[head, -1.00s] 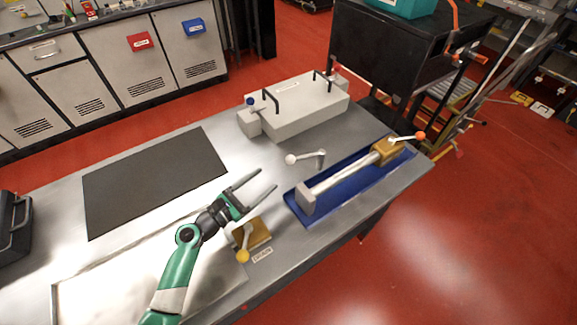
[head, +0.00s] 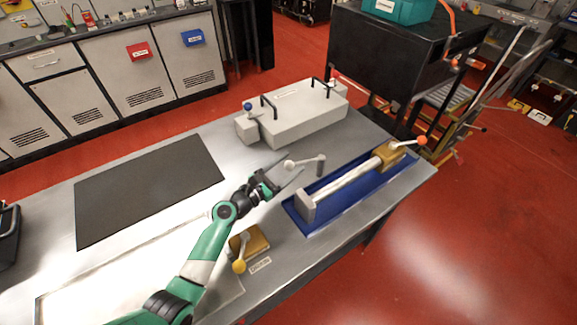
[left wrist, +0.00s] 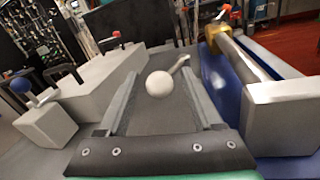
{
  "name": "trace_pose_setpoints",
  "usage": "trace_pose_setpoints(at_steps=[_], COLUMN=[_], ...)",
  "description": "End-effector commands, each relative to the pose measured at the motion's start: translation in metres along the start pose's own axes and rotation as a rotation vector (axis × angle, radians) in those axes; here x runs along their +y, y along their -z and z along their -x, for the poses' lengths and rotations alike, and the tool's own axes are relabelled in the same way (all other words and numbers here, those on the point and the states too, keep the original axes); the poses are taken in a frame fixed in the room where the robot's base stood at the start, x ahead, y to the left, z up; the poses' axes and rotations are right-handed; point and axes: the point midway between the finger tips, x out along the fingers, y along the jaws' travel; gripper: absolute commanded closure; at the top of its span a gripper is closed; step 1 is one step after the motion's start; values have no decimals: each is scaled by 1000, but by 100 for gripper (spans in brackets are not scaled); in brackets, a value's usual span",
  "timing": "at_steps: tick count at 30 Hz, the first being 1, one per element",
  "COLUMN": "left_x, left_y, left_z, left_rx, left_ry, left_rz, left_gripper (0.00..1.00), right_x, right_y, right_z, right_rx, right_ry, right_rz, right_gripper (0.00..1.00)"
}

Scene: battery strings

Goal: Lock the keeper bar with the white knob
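The white knob (head: 289,164) sits on the end of a short grey bar (head: 308,160), which stands on the table beside the blue tray. My left gripper (head: 288,174) is open at the knob. In the left wrist view the white knob (left wrist: 159,84) shows between the two spread fingers of the left gripper (left wrist: 160,78), with gaps on both sides. The bar's far end (left wrist: 182,62) shows behind the knob. My right gripper is not in view.
The blue tray (head: 328,221) holds a silver cylinder (head: 345,177) between end blocks, with an orange knob (head: 421,141) at the far end. A light grey box (head: 305,119) with black handles stands behind. A brass block (head: 257,240) with a yellow knob is nearer. A dark mat (head: 150,190) lies left.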

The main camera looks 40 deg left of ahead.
Motion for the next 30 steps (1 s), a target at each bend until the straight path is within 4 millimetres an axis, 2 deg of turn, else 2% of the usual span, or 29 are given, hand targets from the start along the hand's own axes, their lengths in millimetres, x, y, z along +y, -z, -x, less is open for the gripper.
trace_pose_setpoints(at_steps=[1,9,11,30], left_x=[0,0,0,1], left_y=[0,0,0,1], left_z=[0,0,0,1], left_rx=[0,0,0,2], left_ry=[0,0,0,-4], left_rz=[0,0,0,0], left_gripper=[44,92,100,100], right_x=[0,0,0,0], right_y=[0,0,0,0], right_z=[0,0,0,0], right_rx=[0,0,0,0], right_ry=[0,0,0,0], right_rz=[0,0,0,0], right_gripper=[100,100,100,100])
